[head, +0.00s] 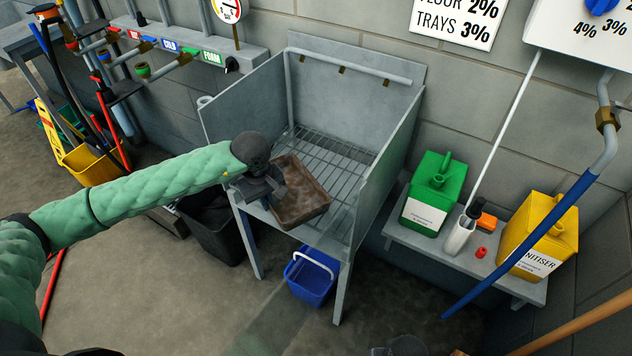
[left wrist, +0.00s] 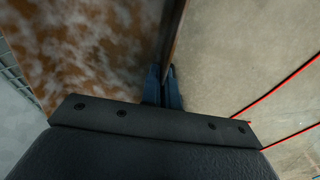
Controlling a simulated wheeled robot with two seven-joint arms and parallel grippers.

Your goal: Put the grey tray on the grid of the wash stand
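The tray (head: 303,192) is stained with brown dirt. It is over the front left part of the grid (head: 335,160) of the wash stand (head: 385,170), and I cannot tell whether it touches the grid. My left gripper (head: 268,188) is at the tray's left side. In the left wrist view its fingers (left wrist: 163,88) are close together on the thin wall of the tray (left wrist: 85,50), whose brown-stained face fills the upper left. A dark rounded part at the bottom edge of the head view seems to be my right gripper (head: 402,346), with its fingers not clear.
The stand has raised side walls and a back wall, and the grid behind the tray is bare. A blue bucket (head: 313,276) stands under its front. A low shelf (head: 400,232) at the right holds a green canister (head: 433,192) and a yellow canister (head: 541,235).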

